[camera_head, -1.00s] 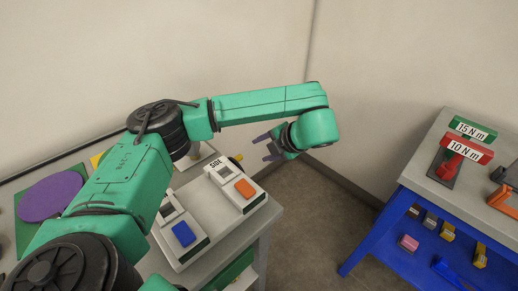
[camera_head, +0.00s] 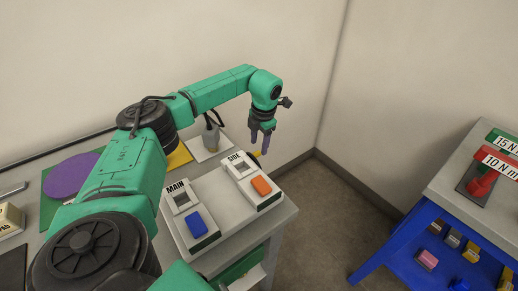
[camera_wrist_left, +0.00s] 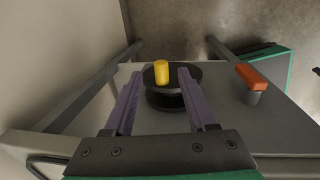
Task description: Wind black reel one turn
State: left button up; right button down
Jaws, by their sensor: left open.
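The black reel (camera_wrist_left: 165,99) shows in the left wrist view, a dark spool on the grey side of the cart, with a yellow knob (camera_wrist_left: 161,72) standing on its flange. My left gripper (camera_wrist_left: 158,78) is open, its two purple fingers on either side of the knob and apart from it. In the head view my left gripper (camera_head: 260,150) points down beside the cart's far right edge. A bit of yellow (camera_head: 256,155) shows by its fingertips, and the reel itself is hidden there. My right gripper is not in view.
An orange handle (camera_wrist_left: 254,78) on a dark post stands right of the reel. The cart top holds the MAIN box (camera_head: 193,213) and SIDE box (camera_head: 252,183). A blue workbench (camera_head: 440,191) stands right, across open floor.

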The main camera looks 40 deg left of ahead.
aim_at(259, 152)
pick_arm(q)
notch_tip(259, 152, down, 3)
jog(key=shift+a+f, duration=0.15)
grip_shut()
jog(key=shift+d+r+y+p, duration=0.3)
jog(key=shift+y+p, duration=0.2)
jog(key=shift+p, duration=0.35)
jog(key=shift+s+d+f+t+y, duration=0.2)
jog(key=shift+d+t+y, duration=0.2)
jog(key=shift+y, duration=0.55)
jog(key=shift+s+d+f+t+y, duration=0.15)
jog(key=shift+d+t+y, duration=0.1)
jog(key=shift+d+y, duration=0.5)
jog(key=shift+s+d+f+t+y, duration=0.1)
jog(key=shift+d+f+t+y, duration=0.2)
jog(key=shift+y, duration=0.8)
jog(key=shift+r, duration=0.1)
